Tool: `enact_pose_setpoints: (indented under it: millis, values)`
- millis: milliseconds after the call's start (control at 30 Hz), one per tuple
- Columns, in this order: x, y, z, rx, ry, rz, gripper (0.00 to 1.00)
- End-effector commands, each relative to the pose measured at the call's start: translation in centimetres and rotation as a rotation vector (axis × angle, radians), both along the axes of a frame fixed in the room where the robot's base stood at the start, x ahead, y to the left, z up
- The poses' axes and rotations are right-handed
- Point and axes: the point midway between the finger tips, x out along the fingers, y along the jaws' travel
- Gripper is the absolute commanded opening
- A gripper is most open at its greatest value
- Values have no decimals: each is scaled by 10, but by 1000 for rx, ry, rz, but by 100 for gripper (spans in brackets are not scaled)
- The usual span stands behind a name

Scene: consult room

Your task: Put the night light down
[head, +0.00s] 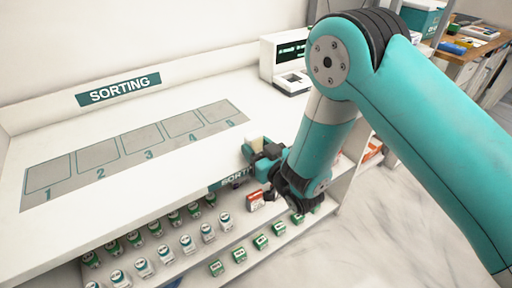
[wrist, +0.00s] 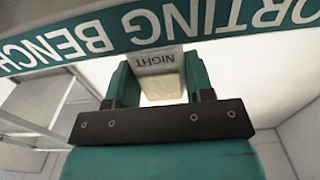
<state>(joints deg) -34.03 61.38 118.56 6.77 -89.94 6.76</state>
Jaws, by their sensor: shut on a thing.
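The night light (wrist: 162,88) is a small cream block with a grey-white top part lettered NIGHT, upside down in the wrist view. My gripper (wrist: 158,76) is shut on it, one teal finger on each side. In the head view my gripper (head: 262,157) is at the front edge of the white sorting bench (head: 75,135), right of centre. The cream night light (head: 256,144) shows at its tip, partly hidden by the gripper. I cannot tell whether it touches the bench.
Grey pads numbered 1 to 5 on the bench, such as pad 3 (head: 143,139), are empty. A terminal (head: 288,62) stands at the back right. The lower shelf holds several white bottles (head: 187,244), green boxes (head: 261,241) and a red-white box (head: 255,200). A lettered strip (wrist: 155,32) runs along the bench front.

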Motion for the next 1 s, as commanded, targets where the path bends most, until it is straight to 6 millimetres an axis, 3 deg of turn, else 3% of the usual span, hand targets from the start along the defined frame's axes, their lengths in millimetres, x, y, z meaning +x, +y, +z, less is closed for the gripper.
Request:
enact_pose_setpoints:
  millis: [67,100,200,567,1000]
  values:
    - [0,0,-4,0,0,0,6]
    - [0,0,-2,0,0,0,57]
    - [0,0,-2,-1,1,0,74]
    - [-3,-2,1,-1,2,0,74]
    - [-77,-52,-1,-1,3,0,74]
